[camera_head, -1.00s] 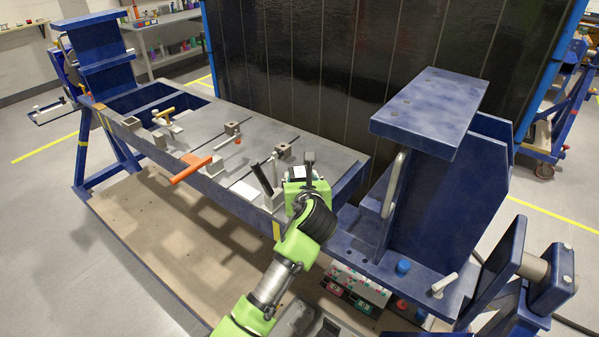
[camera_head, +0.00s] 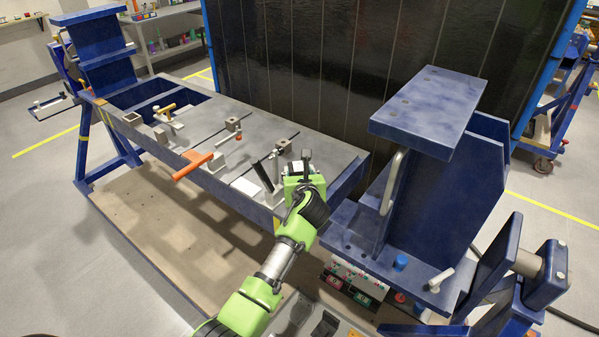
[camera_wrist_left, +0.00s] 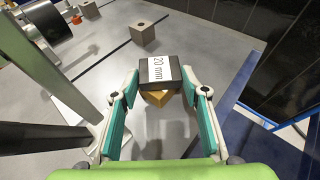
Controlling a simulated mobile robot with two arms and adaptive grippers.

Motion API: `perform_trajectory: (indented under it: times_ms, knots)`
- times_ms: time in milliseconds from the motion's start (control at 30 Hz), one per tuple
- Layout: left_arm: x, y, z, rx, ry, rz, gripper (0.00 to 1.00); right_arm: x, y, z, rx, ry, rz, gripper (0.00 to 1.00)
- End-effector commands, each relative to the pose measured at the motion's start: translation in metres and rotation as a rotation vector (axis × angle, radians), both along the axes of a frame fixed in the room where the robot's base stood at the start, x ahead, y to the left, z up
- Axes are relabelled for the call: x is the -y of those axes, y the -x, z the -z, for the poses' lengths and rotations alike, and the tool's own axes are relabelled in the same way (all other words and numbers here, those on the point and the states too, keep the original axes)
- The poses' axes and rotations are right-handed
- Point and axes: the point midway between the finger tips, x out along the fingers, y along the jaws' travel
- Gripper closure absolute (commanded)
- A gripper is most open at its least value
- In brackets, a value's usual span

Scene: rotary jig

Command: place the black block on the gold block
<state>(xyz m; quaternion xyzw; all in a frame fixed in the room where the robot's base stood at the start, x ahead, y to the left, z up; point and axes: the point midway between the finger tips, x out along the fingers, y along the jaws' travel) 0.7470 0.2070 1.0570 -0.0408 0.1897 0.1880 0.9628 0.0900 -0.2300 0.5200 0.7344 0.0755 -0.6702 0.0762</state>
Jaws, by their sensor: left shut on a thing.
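The black block (camera_wrist_left: 160,71), with a white "20 mm" label, sits between the fingertips of my left gripper (camera_wrist_left: 160,80) in the left wrist view. The fingers are closed on its two sides. The gold block (camera_wrist_left: 157,98) shows just under the black block, turned at an angle and partly hidden by it. I cannot tell whether the two blocks touch. In the head view my left gripper (camera_head: 301,172) is over the near right part of the jig table, and it hides most of the blocks. My right gripper is not in view.
The grey jig table (camera_head: 270,136) carries clamps, an orange-handled one (camera_head: 192,167) among them. A black clamp handle (camera_head: 262,175) stands close to the left of my gripper. A small grey block (camera_wrist_left: 143,33) lies beyond it. A tall blue bracket (camera_head: 425,110) rises to the right.

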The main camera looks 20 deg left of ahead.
Motion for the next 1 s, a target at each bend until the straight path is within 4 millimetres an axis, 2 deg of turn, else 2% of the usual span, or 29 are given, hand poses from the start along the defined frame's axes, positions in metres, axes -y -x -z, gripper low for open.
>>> perform_trajectory:
  times_ms: [100,133,567,767,1000]
  knots:
    - [0.0,-0.001,0.001,0.005,-0.002,0.001,1.0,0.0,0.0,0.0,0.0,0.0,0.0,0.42]
    - [0.0,0.0,0.003,0.0,0.0,-0.001,0.52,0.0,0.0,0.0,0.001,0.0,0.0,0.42]
    - [0.001,0.002,-0.001,0.0,0.0,0.001,0.52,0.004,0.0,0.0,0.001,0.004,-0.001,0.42]
    - [0.008,0.021,-0.009,0.001,0.001,0.001,0.52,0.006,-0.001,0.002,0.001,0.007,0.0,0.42]
    - [0.023,0.056,-0.024,0.001,0.001,0.001,0.52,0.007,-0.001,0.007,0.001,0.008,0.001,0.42]
